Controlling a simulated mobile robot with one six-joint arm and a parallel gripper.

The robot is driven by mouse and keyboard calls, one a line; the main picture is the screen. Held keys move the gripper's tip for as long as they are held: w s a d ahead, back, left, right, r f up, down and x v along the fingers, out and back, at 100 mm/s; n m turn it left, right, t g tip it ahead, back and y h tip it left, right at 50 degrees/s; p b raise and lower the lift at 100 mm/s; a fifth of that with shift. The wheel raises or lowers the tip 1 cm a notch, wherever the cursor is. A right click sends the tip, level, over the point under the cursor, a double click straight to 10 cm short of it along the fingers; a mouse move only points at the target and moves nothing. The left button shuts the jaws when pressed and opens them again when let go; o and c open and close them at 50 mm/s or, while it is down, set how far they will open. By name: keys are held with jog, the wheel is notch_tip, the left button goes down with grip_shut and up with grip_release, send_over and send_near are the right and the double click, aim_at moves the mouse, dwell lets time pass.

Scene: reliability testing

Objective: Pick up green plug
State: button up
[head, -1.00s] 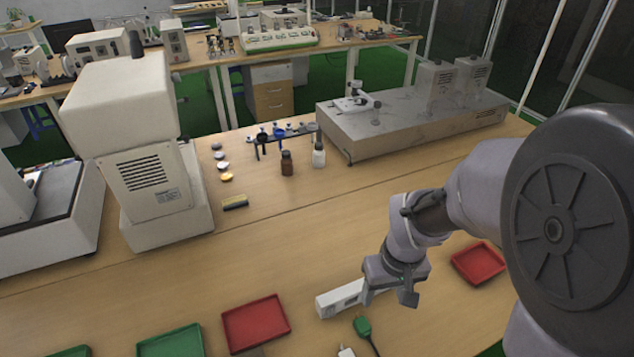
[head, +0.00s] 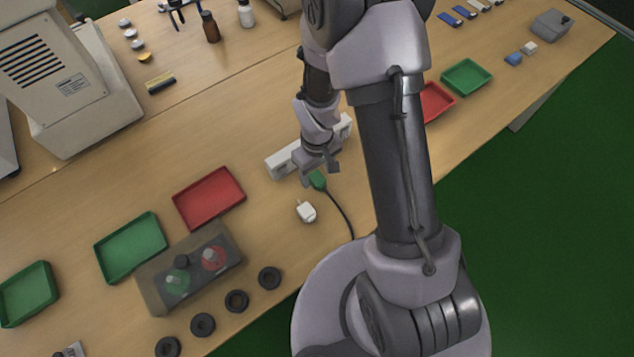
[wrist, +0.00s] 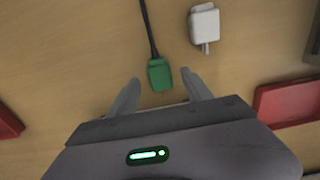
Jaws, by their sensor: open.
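The green plug (wrist: 159,74) lies on the wooden table with its black cord running away from it. In the wrist view my gripper (wrist: 157,88) is open, with one finger to each side of the plug's near end, and the jaws hold nothing. Whether the fingertips are down at the plug's height I cannot tell. In the head view the plug (head: 318,181) shows just beside my gripper (head: 318,172), partly hidden by it. A white power strip (head: 284,163) lies behind the gripper, partly covered by my arm.
A white adapter (head: 306,211) lies close to the plug; it also shows in the wrist view (wrist: 205,25). A red tray (head: 209,198) and a green tray (head: 130,247) stand to the left. A box with two buttons (head: 190,268) and several black rings lie near the front edge.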

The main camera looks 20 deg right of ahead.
notch_tip(320, 180, down, 2)
jog(key=shift+r, duration=0.15)
grip_shut()
